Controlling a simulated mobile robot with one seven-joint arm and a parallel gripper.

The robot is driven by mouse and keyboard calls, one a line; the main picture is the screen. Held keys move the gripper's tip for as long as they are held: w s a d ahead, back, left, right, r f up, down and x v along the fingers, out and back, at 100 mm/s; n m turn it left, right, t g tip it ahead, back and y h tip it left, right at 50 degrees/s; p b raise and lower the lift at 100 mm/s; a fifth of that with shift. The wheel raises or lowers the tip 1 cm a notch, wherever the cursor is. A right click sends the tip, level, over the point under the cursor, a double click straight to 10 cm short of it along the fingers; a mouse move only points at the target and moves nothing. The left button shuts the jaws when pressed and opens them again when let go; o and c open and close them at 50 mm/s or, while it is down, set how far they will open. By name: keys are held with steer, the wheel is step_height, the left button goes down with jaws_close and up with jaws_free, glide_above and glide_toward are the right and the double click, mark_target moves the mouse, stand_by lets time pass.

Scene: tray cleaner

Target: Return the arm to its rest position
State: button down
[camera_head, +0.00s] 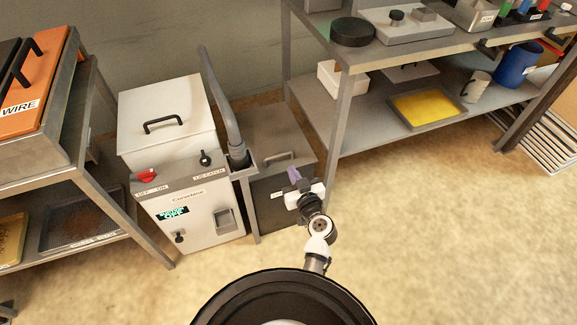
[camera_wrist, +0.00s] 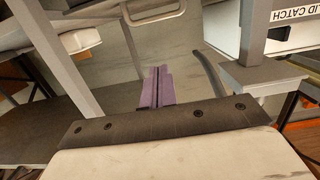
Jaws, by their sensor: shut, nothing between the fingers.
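My gripper (camera_head: 294,176) is in front of the grey bin beside the white machine in the head view. Its purple fingers also show in the wrist view (camera_wrist: 157,88), closed together with nothing between them. My arm reaches forward from my round base and is partly bent. The fingers point away from me, toward the wall and the gap between the machine and the right shelf. I cannot tell how far they are from the bin.
The white machine (camera_head: 185,199) with a lidded top stands left of my gripper. A grey hose (camera_head: 219,104) rises beside it. The grey bin (camera_head: 270,150) is close. A metal shelf (camera_head: 343,125) stands at right, another bench (camera_head: 80,165) at left. Floor at right front is clear.

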steer(key=shift+s+d, duration=0.15)
steer(key=shift+s, duration=0.25)
steer(key=shift+r, duration=0.1)
